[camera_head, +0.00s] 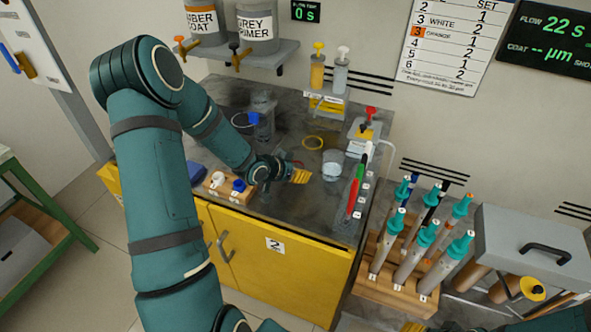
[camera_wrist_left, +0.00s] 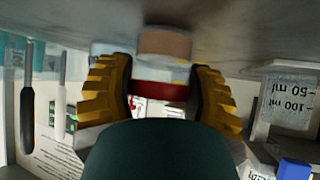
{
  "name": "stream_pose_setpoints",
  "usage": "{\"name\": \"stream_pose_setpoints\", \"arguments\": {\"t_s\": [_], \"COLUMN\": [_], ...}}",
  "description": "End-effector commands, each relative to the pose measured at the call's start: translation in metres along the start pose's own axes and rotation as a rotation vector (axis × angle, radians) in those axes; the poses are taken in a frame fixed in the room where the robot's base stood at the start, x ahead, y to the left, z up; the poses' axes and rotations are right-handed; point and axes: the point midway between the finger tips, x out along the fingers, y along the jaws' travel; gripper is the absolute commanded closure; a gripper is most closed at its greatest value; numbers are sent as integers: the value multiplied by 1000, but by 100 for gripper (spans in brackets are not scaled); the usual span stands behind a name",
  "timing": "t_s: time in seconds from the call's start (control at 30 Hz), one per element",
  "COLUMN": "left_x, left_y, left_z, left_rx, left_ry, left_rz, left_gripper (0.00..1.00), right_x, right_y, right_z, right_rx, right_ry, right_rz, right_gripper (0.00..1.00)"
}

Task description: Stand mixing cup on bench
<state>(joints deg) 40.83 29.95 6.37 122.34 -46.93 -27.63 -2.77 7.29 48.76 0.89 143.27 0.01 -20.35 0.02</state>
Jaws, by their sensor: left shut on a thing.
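The mixing cup (camera_head: 332,166) is a small clear cup, upright on the dark bench top (camera_head: 290,205) in the head view. My left gripper (camera_head: 302,176) is low over the bench with its yellow fingers at the cup's left side. In the left wrist view the fingers (camera_wrist_left: 160,85) close in from both sides on a pale, see-through body with a tan end (camera_wrist_left: 165,43), which I take to be the cup. A red band shows behind or below it. The exact contact is hard to see. My right gripper cannot be made out.
Clear beakers (camera_head: 245,122) are at the back left. A small wooden block (camera_head: 228,188) is near the front edge.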

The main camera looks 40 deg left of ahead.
Motion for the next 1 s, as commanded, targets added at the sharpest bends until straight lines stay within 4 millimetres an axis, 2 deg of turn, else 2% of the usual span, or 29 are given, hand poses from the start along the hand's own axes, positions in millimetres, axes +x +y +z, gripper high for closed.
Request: {"name": "stream_pose_setpoints", "arguments": {"t_s": [0.1,0.13,0.2,0.63,0.77,1.0], "left_x": [3,3,2,-2,-22,-74], "left_y": [0,0,0,0,-1,-1], "left_z": [3,4,3,-2,-2,-3], "left_rx": [0,0,0,0,0,-1], "left_ry": [0,0,0,0,-1,-1], "left_rz": [0,0,0,0,-3,-4], "left_gripper": [85,38,14,13,13,13], "right_x": [3,3,3,-2,-7,-22], "right_y": [1,1,1,-1,-3,-8], "right_z": [0,0,0,0,0,2], "right_rx": [0,0,0,0,1,2], "right_ry": [1,1,1,0,-3,-10], "right_rz": [0,0,0,0,0,-1], "right_gripper": [53,53,53,53,53,53]}}
